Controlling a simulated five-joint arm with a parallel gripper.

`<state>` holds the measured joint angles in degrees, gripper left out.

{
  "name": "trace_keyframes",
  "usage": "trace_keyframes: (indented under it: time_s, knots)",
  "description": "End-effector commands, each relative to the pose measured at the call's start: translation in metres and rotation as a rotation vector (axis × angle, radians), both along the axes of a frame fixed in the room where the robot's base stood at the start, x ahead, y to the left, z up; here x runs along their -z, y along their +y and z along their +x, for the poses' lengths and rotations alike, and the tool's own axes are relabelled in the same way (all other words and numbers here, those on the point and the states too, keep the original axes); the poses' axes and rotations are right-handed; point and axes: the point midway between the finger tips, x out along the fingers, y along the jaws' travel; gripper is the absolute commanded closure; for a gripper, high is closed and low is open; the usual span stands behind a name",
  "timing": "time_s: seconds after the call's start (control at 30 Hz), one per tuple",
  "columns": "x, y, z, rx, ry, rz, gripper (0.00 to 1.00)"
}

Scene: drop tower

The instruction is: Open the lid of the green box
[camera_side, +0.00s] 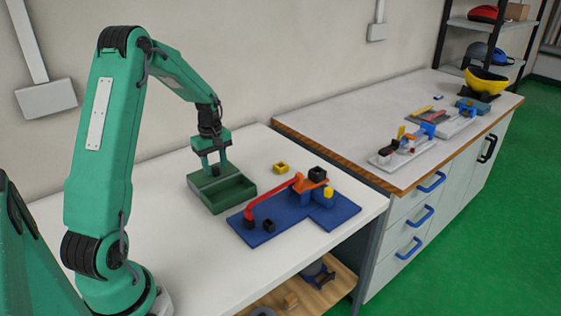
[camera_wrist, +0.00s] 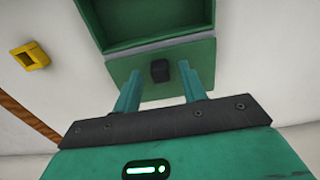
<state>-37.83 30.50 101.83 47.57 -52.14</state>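The green box (camera_side: 236,197) stands on the white table, and its hollow inside shows in both views. A flat green lid panel (camera_wrist: 118,72) with a small black knob (camera_wrist: 160,70) lies along one side of the hollow in the wrist view. My gripper (camera_side: 215,172) is over the left part of the box, pointing down. In the wrist view its two fingers (camera_wrist: 160,74) are apart, one on each side of the knob, with gaps between them and it. The fingertips' exact height over the lid is hard to tell.
A small yellow square block (camera_side: 281,168) lies right of the box. A blue base (camera_side: 330,212) with a red arm (camera_side: 272,198), an orange part and black blocks stands in front. A second bench (camera_side: 330,125) with other assemblies is to the right.

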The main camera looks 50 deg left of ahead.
Motion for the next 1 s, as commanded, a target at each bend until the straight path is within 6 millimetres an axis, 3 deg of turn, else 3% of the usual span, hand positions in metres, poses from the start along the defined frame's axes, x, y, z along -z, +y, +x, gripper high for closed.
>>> trace_keyframes:
  time_s: [0.37, 0.8, 1.0]
  knots:
    - [-0.009, 0.0, 0.0, 0.0, -0.001, 0.001, 0.58]
    - [-0.061, 0.0, 0.0, 0.0, -0.002, 0.002, 0.58]
    - [-0.076, 0.0, 0.0, 0.0, 0.0, 0.0, 0.58]
